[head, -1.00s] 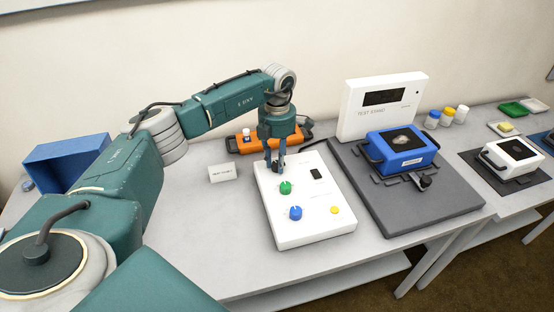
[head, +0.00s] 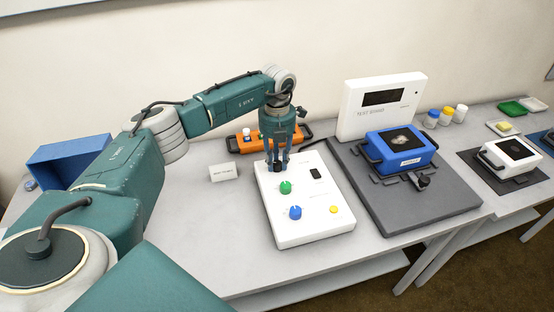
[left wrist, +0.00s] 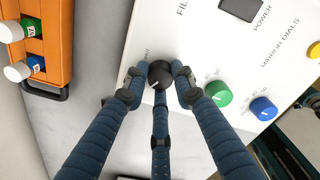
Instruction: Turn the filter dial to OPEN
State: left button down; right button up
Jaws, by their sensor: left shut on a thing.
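The filter dial (left wrist: 160,76) is a black knob with a white pointer line, near a corner of the white control box (head: 310,215). My left gripper (head: 278,166) reaches down to the box's back-left part. In the left wrist view its three blue fingers (left wrist: 160,88) close around the black knob. The pointer line slants toward the lower left of that view. The fingers hide most of the markings around the dial, so I cannot read its setting. My right gripper is not in view.
An orange carrier (head: 262,140) stands behind. A small white sign (head: 223,172) is to the left. A test stand (head: 382,105) is to the right.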

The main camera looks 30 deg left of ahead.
aim_at(278, 163)
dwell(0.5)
pick_arm(q)
jog(key=c, duration=1.4)
grip_release()
notch_tip(278, 163, up, 12)
jog(key=shift+d, duration=0.1)
